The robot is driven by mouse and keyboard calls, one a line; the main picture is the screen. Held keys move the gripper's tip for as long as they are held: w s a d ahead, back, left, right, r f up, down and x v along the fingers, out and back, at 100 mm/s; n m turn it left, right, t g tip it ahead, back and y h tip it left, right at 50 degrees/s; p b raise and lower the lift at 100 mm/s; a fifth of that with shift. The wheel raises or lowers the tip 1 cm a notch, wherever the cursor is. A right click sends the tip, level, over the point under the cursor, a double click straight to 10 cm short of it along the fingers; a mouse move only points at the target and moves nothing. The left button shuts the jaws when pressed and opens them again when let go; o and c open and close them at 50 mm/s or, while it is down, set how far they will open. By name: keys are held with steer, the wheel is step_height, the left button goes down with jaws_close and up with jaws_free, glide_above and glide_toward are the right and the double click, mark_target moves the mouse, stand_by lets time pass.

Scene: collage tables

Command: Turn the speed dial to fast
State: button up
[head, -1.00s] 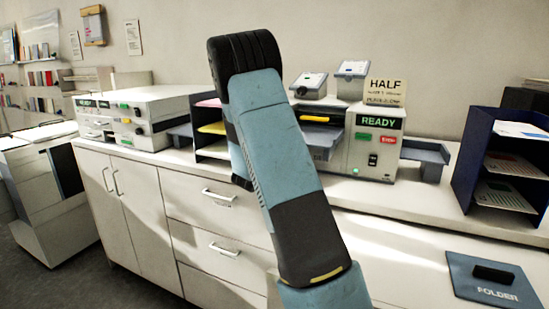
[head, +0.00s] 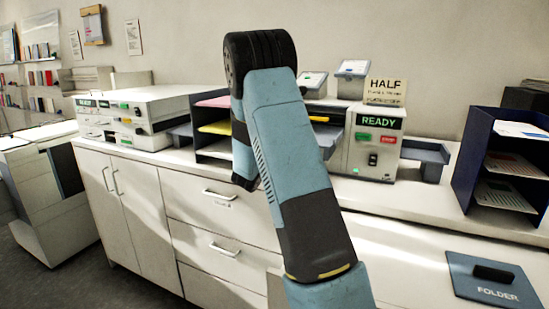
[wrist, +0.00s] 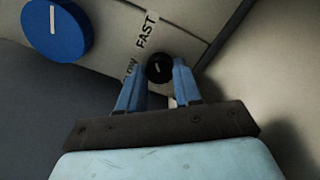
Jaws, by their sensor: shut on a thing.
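The speed dial (wrist: 158,68) is a small black round knob with a short white mark, in the wrist view. In the head view my arm hides the gripper and dial.
A larger blue knob (wrist: 57,27) with a white line is at upper left in the wrist view. In the head view, a machine with a READY display (head: 379,122) stands on the counter. A dark blue tray rack (head: 503,160) and a folder panel (head: 494,279) are at right.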

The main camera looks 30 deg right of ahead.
steer(key=shift+a+f, duration=0.2)
steer(key=o, duration=1)
steer(key=shift+d+r, duration=0.1)
steer(key=shift+o, duration=0.2)
steer(key=v, duration=1.4)
steer(key=shift+d, duration=0.1)
steer(key=s+d+r+m+g+y, duration=0.2)
steer(key=s+r+m+g, duration=0.25)
steer(key=s, duration=0.65)
steer(key=s+d+r+m+g+y, duration=0.1)
steer(key=s+r+m+g, duration=0.2)
steer(key=s+m+g, duration=0.5)
steer(key=s+a+r+m+t+y, duration=0.1)
steer(key=s+a+r+t+y, duration=0.1)
steer(key=s+a+y, duration=0.3)
steer(key=s+a+r+m+t+y, duration=0.1)
steer(key=s+a+t+y, duration=0.4)
steer(key=s+a, duration=0.5)
steer(key=s+r+y, duration=0.1)
steer(key=s, duration=0.1)
steer(key=shift+s+a+r, duration=0.3)
steer(key=shift+s+r, duration=0.05)
